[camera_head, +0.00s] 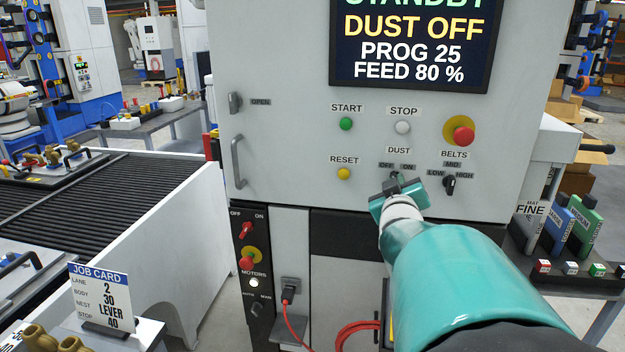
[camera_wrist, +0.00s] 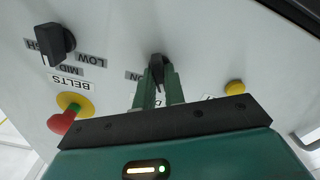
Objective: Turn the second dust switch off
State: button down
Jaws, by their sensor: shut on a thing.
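The dust switch, a dark rotary knob (camera_wrist: 157,60), sits on the grey machine panel under the DUST label (camera_head: 398,150), with OFF on the left and ON on the right. My gripper (camera_head: 397,181) is at this switch and covers most of it in the head view. In the wrist view, the green fingers of my gripper (camera_wrist: 161,82) are closed on the knob. The exact angle of the knob is hard to tell. The display (camera_head: 412,45) above reads DUST OFF, PROG 25 and FEED 80 %. I see only one switch labelled DUST.
Close by are the black BELTS knob (camera_head: 450,185), a red and yellow stop button (camera_head: 461,131), white STOP (camera_head: 403,127), green START (camera_head: 346,124) and yellow RESET (camera_head: 344,174) buttons. A red OFF/ON switch (camera_head: 246,230) is on the lower left. A job card (camera_head: 101,297) stands lower left.

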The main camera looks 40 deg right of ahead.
dwell(0.3)
jog(key=c, duration=1.5)
grip_release()
